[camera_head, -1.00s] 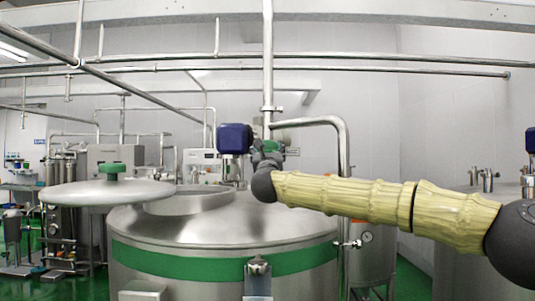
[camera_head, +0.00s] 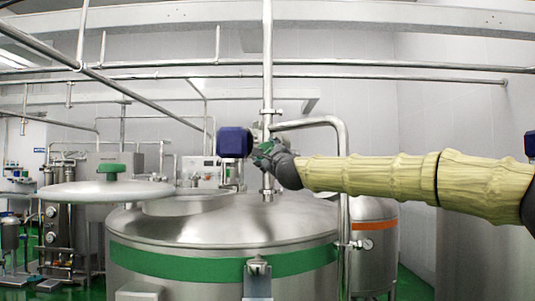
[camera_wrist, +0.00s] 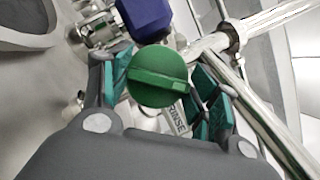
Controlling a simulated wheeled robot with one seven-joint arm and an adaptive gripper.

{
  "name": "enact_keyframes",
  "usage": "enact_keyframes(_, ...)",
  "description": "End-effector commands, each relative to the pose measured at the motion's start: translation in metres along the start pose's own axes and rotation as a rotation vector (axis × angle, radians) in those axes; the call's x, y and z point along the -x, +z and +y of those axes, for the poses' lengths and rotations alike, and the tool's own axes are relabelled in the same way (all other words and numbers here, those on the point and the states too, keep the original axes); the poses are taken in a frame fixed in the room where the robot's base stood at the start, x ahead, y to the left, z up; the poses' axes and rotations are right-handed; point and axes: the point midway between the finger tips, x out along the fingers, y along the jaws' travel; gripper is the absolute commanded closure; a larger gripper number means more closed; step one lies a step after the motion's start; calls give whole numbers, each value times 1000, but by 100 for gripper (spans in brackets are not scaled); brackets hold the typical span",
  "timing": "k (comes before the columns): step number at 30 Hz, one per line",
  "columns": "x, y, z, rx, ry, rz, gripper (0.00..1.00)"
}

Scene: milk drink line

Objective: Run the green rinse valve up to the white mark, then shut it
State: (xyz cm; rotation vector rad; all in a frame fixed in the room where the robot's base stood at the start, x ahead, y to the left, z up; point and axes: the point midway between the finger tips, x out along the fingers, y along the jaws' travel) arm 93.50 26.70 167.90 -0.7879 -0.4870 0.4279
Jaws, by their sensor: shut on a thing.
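The rinse valve has a round green knob (camera_wrist: 157,76) with a raised bar across its face, seen close in the wrist view. A white tag reading RINSE (camera_wrist: 178,118) shows just below it. My gripper (camera_wrist: 158,84) is shut on the green knob, with one teal finger pad on each side. In the head view my gripper (camera_head: 264,153) is at the pipe above the steel tank (camera_head: 225,225), beside a blue box (camera_head: 235,142). The knob is hard to make out there. I cannot make out a white mark in either view.
The tank's round lid (camera_head: 105,191) with a green handle is swung aside at left, and the tank's opening (camera_head: 188,203) is uncovered. A bent steel pipe (camera_head: 343,190) runs down below my forearm. A tank with an orange band (camera_head: 376,226) stands behind at right.

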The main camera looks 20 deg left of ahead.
Motion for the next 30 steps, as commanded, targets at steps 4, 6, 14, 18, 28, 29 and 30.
enact_keyframes(4,0,-3,0,63,27,3,63)
enact_keyframes(6,0,-3,0,82,35,4,63)
enact_keyframes(14,0,-4,0,120,50,4,63)
enact_keyframes(18,0,-3,0,123,50,4,63)
enact_keyframes(28,0,-3,-2,122,49,3,21)
enact_keyframes(29,0,-2,-2,123,49,3,18)
enact_keyframes(30,0,-2,-2,122,49,3,18)
